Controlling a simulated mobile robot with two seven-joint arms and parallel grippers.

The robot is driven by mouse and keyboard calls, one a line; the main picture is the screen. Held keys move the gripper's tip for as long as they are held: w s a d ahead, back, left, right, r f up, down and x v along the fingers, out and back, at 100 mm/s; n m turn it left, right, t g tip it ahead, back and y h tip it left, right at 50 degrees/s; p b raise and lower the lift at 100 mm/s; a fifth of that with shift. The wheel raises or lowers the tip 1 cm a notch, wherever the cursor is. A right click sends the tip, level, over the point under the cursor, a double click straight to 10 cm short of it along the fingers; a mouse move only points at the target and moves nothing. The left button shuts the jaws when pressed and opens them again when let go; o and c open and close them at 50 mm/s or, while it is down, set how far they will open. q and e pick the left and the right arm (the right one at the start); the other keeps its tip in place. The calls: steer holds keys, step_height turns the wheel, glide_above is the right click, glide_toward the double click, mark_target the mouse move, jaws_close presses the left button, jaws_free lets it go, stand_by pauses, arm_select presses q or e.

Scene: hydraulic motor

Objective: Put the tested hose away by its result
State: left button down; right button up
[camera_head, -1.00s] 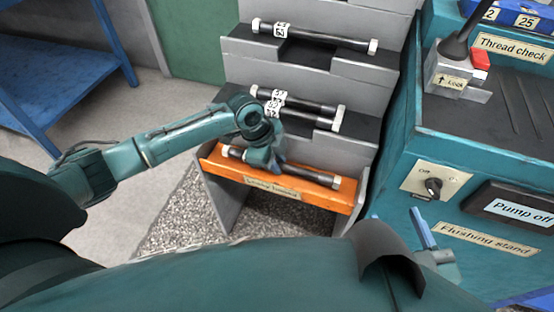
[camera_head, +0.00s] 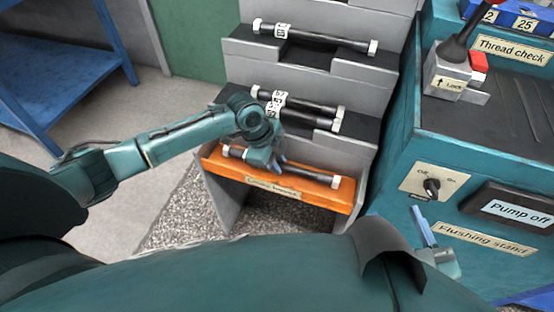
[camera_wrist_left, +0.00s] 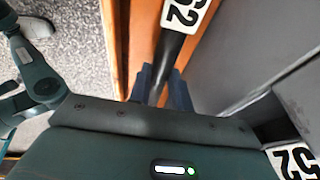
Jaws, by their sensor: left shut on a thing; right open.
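A black hose with pale end fittings (camera_head: 310,175) lies along the orange tray (camera_head: 345,197) at the bottom of the grey stepped rack. My left gripper (camera_head: 277,163) is at the hose's middle, seen from behind in the head view. In the left wrist view its blue fingers (camera_wrist_left: 163,88) are shut on the hose (camera_wrist_left: 168,62), which carries a white tag reading 52 (camera_wrist_left: 184,12). The tray's label is partly readable at best. My right gripper (camera_head: 424,236) is open and empty in front of the flushing stand.
Two hoses (camera_head: 318,103) with number tags lie on the rack's middle step, and one hose (camera_head: 320,37) on the upper step. The teal flushing stand (camera_head: 400,235) with switch and lock lever is on the right. A blue shelf (camera_head: 70,75) stands at the left.

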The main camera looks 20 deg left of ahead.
arm_select(q)
steer(key=shift+f, duration=0.6)
arm_select(e)
steer(key=shift+f, duration=0.25)
arm_select(q)
steer(key=c, duration=1.2)
jaws_free()
steer(key=shift+c, duration=0.2)
steer(key=shift+o, duration=0.2)
steer(key=p+v, duration=0.4)
steer(key=v, duration=0.9)
arm_select(e)
steer(key=g, duration=0.1)
steer(key=s+d+m+g+h, duration=0.1)
steer(key=shift+s+r+g, duration=0.2)
steer(key=shift+r+g, duration=0.1)
steer(key=shift+r, duration=0.05)
arm_select(q)
steer(key=shift+s+a, duration=0.1)
